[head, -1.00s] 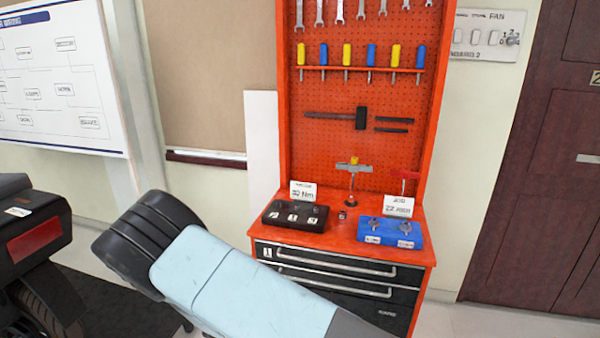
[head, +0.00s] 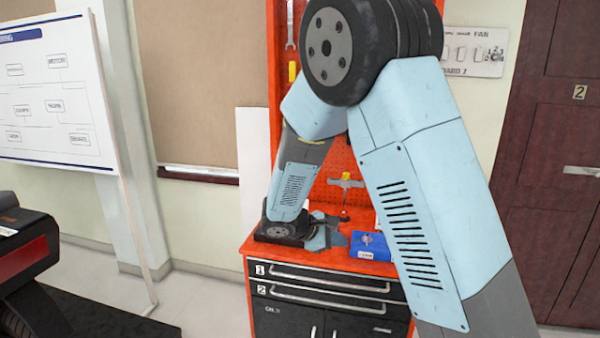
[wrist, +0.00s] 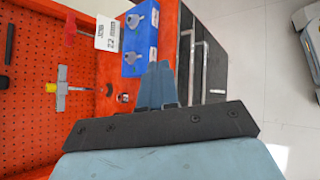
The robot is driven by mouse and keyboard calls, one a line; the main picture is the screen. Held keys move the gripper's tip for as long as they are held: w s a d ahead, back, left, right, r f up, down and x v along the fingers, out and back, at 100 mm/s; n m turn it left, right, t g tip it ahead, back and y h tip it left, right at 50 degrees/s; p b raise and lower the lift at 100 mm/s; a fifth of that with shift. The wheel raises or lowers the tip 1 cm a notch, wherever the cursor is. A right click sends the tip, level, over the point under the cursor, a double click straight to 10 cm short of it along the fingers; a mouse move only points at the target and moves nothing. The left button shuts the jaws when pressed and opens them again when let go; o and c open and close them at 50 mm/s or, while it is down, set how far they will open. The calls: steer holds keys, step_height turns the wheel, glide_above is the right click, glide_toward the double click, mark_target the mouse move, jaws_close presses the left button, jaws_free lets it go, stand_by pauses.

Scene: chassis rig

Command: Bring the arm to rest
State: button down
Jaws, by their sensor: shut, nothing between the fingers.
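My arm is bent in front of the orange tool cabinet (head: 262,245), with its elbow high in the head view and its wrist low over the worktop. My gripper (head: 338,238) is over the worktop, just left of the blue block (head: 368,246). In the wrist view my gripper (wrist: 157,68) has its fingers together with nothing between them. Their tips appear close to the end of the blue block (wrist: 141,38); I cannot tell whether they touch. The black block seen earlier on the worktop is hidden behind my wrist.
A T-handled tool (head: 346,183) stands at the back of the worktop; it also shows in the wrist view (wrist: 63,88). Below are drawers with long handles (head: 330,281). A dark vehicle (head: 22,255) stands at left. Floor between vehicle and cabinet is clear.

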steer(key=s+d+r+m+g+y, duration=0.3)
steer(key=s+d+r+m, duration=0.25)
steer(key=d+r, duration=0.2)
steer(key=s+d+r+m+t+y, duration=0.2)
steer(key=s+r, duration=0.4)
steer(key=s, duration=0.5)
steer(key=s+d+r+m+t+y, duration=0.1)
steer(key=s+d+r+m+y, duration=0.2)
steer(key=s, duration=0.7)
step_height(320, 180, up, 3)
steer(key=m+y, duration=0.2)
steer(key=m, duration=0.2)
steer(key=shift+s+d+r+t, duration=0.2)
steer(key=shift+s+d+t, duration=0.05)
steer(key=shift+s+t, duration=0.15)
